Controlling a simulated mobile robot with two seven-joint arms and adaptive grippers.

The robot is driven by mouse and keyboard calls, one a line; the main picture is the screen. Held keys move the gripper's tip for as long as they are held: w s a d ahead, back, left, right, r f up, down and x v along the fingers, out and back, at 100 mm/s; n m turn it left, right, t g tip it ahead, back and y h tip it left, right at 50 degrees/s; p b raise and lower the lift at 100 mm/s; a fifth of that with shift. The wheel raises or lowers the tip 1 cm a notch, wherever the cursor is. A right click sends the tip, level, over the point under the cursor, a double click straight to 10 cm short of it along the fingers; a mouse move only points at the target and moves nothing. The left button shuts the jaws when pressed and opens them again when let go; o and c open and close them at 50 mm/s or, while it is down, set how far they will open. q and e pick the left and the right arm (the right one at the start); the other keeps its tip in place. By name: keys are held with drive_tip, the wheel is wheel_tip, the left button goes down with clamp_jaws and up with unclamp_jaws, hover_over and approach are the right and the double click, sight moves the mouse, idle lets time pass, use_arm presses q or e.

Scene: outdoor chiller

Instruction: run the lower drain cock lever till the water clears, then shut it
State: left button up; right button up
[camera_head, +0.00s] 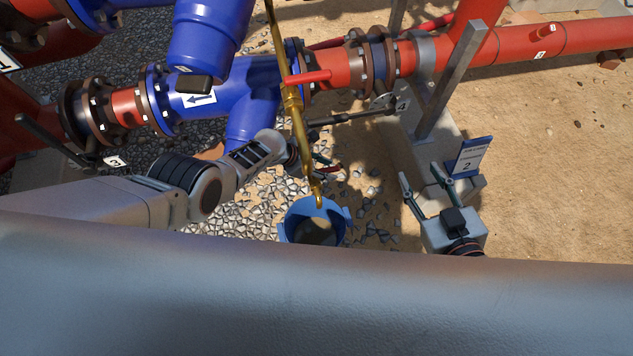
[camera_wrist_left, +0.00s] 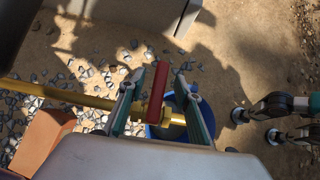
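A brass drain pipe (camera_head: 300,135) runs down to an outlet above a blue bucket (camera_head: 340,214). In the left wrist view, the lower cock's red lever (camera_wrist_left: 156,92) sits on a brass body (camera_wrist_left: 150,122). My left gripper (camera_wrist_left: 158,85) is open, its fingers on either side of this lever with visible gaps. In the head view my left gripper (camera_head: 318,162) is beside the lower pipe, partly hidden. An upper red lever (camera_head: 306,78) crosses the pipe higher up. My right gripper (camera_head: 426,180) is open and empty, right of the bucket. I cannot make out a water stream.
Blue pipework (camera_head: 222,92) and red pipes (camera_head: 520,45) with bolted flanges stand behind. An orange-brown block (camera_wrist_left: 42,138) lies left in the wrist view. Sandy ground is open at right.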

use_arm(q)
drive_tip(key=o, duration=0.5)
drive_tip(key=shift+r, duration=0.1)
drive_tip(key=shift+w+r, duration=0.1)
drive_tip(key=shift+r, duration=0.15)
drive_tip(key=p+v, duration=0.5)
drive_tip(key=v, duration=0.1)
drive_tip(key=shift+a+r, duration=0.2)
use_arm(e)
wheel_tip(320, 180, up, 10)
drive_tip(key=w+t, duration=0.1)
drive_tip(key=w, duration=0.1)
drive_tip(key=shift+f, duration=0.2)
use_arm(q)
drive_tip(key=shift+f, duration=0.15)
